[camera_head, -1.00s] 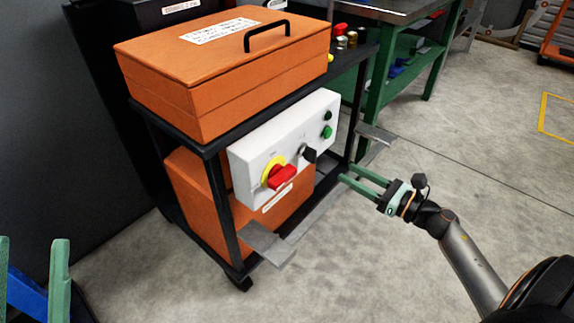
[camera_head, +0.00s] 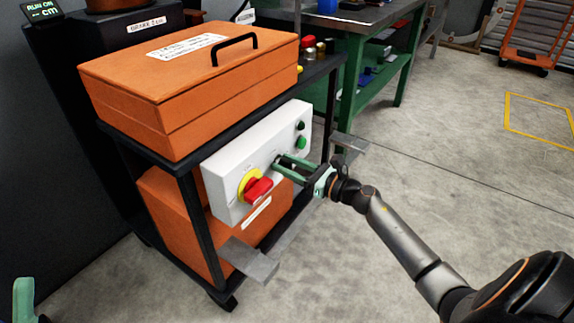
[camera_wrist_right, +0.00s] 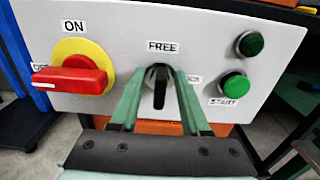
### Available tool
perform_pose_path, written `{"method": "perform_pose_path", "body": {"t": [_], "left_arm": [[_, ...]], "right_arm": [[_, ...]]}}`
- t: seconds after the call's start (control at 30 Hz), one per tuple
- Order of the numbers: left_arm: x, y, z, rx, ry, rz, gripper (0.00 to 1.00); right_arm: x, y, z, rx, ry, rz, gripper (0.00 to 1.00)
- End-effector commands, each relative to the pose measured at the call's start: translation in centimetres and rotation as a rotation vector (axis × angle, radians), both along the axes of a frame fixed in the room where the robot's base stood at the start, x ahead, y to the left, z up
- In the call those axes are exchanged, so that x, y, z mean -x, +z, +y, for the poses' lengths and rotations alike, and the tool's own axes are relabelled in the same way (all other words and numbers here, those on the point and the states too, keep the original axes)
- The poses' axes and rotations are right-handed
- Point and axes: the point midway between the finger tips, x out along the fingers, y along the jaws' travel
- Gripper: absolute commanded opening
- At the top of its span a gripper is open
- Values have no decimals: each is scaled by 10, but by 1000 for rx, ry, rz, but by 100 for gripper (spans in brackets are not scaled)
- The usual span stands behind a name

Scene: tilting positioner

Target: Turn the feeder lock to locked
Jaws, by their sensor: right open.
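The feeder lock is a black knob (camera_wrist_right: 159,92) on the white control box (camera_head: 222,190), its handle upright under the label FREE in the right wrist view. A second label to its right is partly covered by a finger. My right gripper (camera_wrist_right: 158,82) is open, with one green finger on each side of the knob; I cannot tell whether they touch it. In the head view my right gripper (camera_head: 280,163) reaches the box front from the right and mostly hides the knob. One green finger of my left gripper (camera_head: 24,298) shows at the lower left corner.
A red switch (camera_wrist_right: 72,78) on a yellow disc, labelled ON, is left of the knob. Two green buttons (camera_head: 301,142) are to its right. The box hangs on a black cart (camera_head: 196,225) bearing an orange case (camera_head: 185,90). Open floor lies to the right.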

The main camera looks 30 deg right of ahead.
Motion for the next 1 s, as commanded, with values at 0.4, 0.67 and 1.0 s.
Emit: {"method": "perform_pose_path", "body": {"t": [0.4,0.67,1.0], "left_arm": [[0,0,0,0,-1,1,50],[0,0,-1,-1,-2,1,50],[0,0,-1,-2,-1,1,50]], "right_arm": [[-1,0,0,-1,-1,0,32],[-1,0,0,-1,0,0,2],[-1,0,1,-1,0,0,0]]}}
